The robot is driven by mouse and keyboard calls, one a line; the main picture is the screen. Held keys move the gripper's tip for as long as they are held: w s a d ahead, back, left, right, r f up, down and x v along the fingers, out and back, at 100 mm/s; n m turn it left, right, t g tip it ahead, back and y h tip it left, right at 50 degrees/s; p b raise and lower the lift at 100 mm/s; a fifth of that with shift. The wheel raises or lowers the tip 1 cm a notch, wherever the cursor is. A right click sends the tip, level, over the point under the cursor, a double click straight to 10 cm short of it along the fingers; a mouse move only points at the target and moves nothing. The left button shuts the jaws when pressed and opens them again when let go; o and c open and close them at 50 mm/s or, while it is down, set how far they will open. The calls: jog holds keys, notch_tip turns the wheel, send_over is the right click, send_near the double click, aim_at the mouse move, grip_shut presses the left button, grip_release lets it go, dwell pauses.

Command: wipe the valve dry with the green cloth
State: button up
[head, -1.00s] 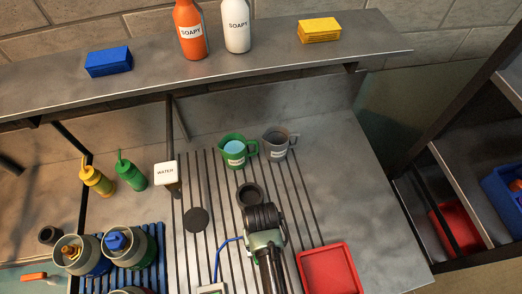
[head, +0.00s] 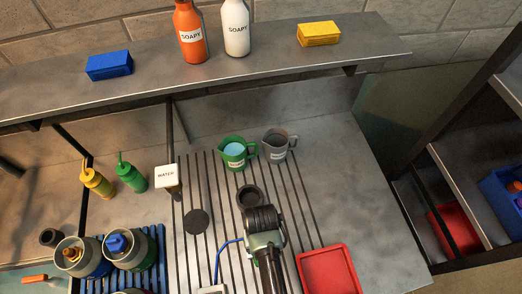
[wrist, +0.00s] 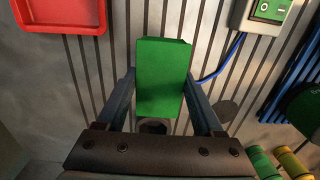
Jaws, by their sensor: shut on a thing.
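My gripper (wrist: 161,80) is shut on the green cloth (wrist: 162,62), which looks like a thick folded block between the two fingers in the wrist view. In the head view my dark wrist and arm (head: 262,218) reach over the ribbed steel top and hide the fingers and cloth. I cannot tell for sure which thing is the valve. A dark open ring (head: 250,196) stands just beyond my wrist; it also shows in the wrist view (wrist: 153,126), partly hidden by the cloth.
A red tray (head: 299,260) lies right of my arm. A green jug (head: 235,162) of water and a grey jug (head: 276,155) stand beyond. A blue cable (head: 219,258) runs left of my arm. A shelf (head: 265,70) crosses the back. The right side of the steel top is clear.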

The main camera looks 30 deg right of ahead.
jog(key=shift+s+a+r, duration=0.1)
jog(key=shift+s, duration=0.15)
jog(key=shift+w+d+b, duration=0.25)
jog(key=shift+w+b, duration=0.1)
jog(key=shift+w, duration=0.55)
jog(key=shift+s, duration=0.15)
jog(key=shift+s+a+f+p, duration=0.1)
jog(key=shift+s+a+p, duration=0.05)
jog(key=shift+s+p, duration=0.2)
jog(key=shift+s+a+f+p, duration=0.1)
jog(key=shift+s+p, duration=0.15)
jog(key=shift+s, duration=0.15)
jog(key=shift+w+d+r, duration=0.1)
jog(key=shift+w+d, duration=0.15)
jog(key=shift+w, duration=0.55)
jog(key=shift+r, duration=0.1)
